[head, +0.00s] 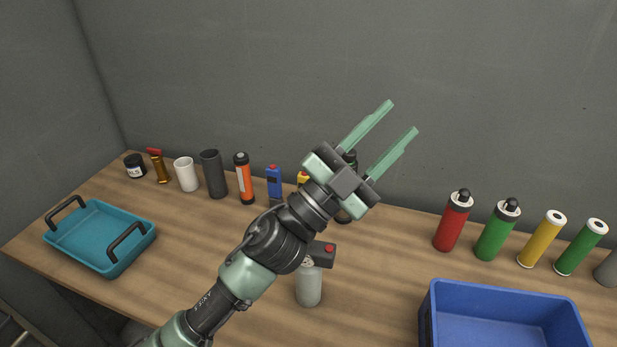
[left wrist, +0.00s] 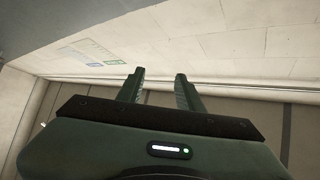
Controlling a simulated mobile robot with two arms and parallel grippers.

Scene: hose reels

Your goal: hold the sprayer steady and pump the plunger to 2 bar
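A grey bottle (head: 308,287) with a dark head and a red button stands on the workbench behind my left arm, which hides part of its top. It may be the sprayer; I cannot make out a plunger or a gauge. My left gripper (head: 402,117) is raised above the bench, beyond the bottle and apart from it. Its fingers point up and to the right, spread and empty. In the left wrist view the two fingers (left wrist: 160,76) are also apart with nothing between them. A dark object behind the gripper is mostly hidden. My right gripper is not in view.
A teal tray (head: 86,228) with black handles sits at the left of the wooden workbench (head: 190,240). A blue bin (head: 500,290) is at the front right. Red (head: 453,222), green (head: 497,232) and yellow (head: 541,240) cylinders stand behind it. Several smaller items line the back left.

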